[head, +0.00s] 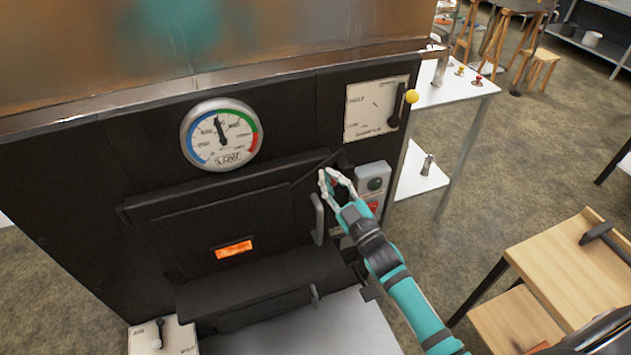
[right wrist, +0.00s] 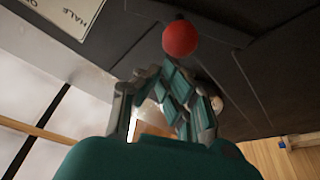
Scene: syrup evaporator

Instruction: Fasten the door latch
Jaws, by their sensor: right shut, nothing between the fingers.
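The dark firebox door (head: 180,228) has a small glowing window (head: 234,249) and looks shut in its frame. A grey upright handle (head: 318,220) is at its right side. A dark slanted bar (head: 316,168), seemingly the latch, crosses the door's upper right corner. My right gripper (head: 327,182) is shut and empty, just right of this corner and above the handle. In the right wrist view a red ball knob (right wrist: 180,38) on a dark stem is just beyond the fingertips (right wrist: 166,78). I cannot tell whether they touch it. My left gripper is not in view.
A control box with green and red buttons (head: 374,184) is close to the right of my gripper. A round gauge (head: 220,135) and a damper panel (head: 375,108) with a yellow knob are above. A wooden table (head: 570,265) stands at the right, with open floor between.

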